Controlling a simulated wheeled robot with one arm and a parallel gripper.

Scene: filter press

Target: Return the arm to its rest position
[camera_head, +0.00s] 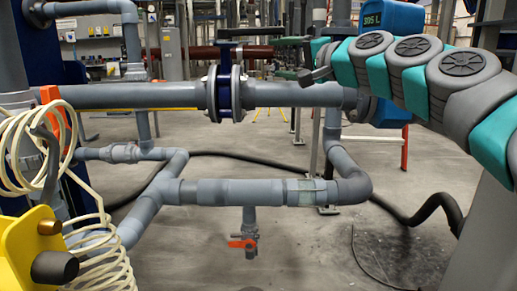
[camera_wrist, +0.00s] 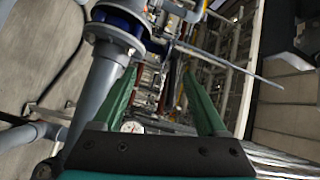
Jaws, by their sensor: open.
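My arm (camera_head: 425,75) reaches in from the right edge of the head view, high up, its grey and teal links in front of the pipework. My gripper (camera_head: 277,58) is at its left end, above the thick horizontal pipe (camera_head: 160,95) and to the right of the blue flanged valve (camera_head: 228,94). In the wrist view my gripper (camera_wrist: 158,75) shows two green fingers spread well apart. Nothing is held between them. The blue valve flange (camera_wrist: 118,30) and a grey pipe (camera_wrist: 95,92) are left of the fingers. The distance to them cannot be told.
A lower pipe loop (camera_head: 255,192) carries a small orange-handled valve (camera_head: 243,243). A cream coiled hose (camera_head: 100,240) and a yellow part (camera_head: 25,250) stand at the left. A black hose (camera_head: 430,210) lies on the floor.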

